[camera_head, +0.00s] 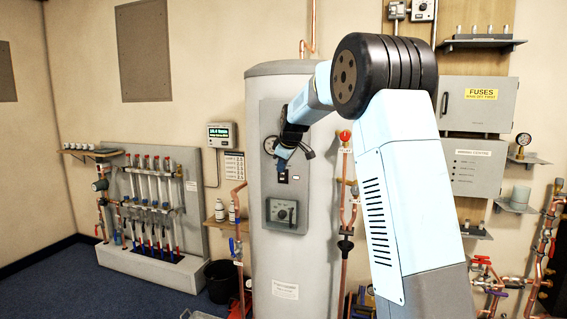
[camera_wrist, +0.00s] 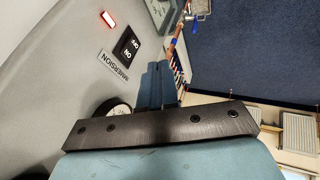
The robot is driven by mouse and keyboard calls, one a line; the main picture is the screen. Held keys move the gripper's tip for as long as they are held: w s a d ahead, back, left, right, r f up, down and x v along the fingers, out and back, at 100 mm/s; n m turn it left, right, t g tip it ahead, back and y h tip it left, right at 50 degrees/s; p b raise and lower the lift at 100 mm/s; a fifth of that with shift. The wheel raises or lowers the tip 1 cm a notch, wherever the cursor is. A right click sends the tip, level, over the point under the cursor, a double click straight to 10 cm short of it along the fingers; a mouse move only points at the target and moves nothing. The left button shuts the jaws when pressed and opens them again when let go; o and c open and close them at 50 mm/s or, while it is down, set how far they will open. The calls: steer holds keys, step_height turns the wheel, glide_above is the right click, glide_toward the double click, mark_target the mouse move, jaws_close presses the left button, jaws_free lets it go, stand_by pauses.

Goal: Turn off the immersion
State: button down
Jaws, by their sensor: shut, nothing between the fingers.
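The immersion switch (camera_wrist: 127,46) is a black rocker marked ON and OFF on the grey panel of the cylinder. An IMMERSION label (camera_wrist: 112,65) sits beside it, and a red indicator (camera_wrist: 107,19) nearby looks lit. In the head view the switch (camera_head: 284,176) is small, just below my gripper (camera_head: 293,155). In the wrist view my gripper (camera_wrist: 158,72) is shut and empty, its blue fingers together and to the right of the switch. I see no contact with the switch. Which way the rocker is pressed is unclear.
A round gauge (camera_head: 270,145) is beside my gripper and a thermostat dial (camera_head: 282,212) is below the switch. Copper pipes with a red valve (camera_head: 345,135) run right of the tall grey cylinder (camera_head: 268,96). A fuse box (camera_head: 480,104) hangs further right.

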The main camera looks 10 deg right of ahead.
mark_target(282, 175)
steer(key=w+f, duration=0.5)
steer(key=shift+w+d+f, duration=0.15)
steer(key=shift+w+d, duration=0.05)
steer(key=shift+d, duration=0.15)
steer(key=shift+w+d+f, duration=0.15)
steer(key=shift+w+d, duration=0.2)
steer(key=shift+w, duration=0.25)
steer(key=shift+a, duration=0.1)
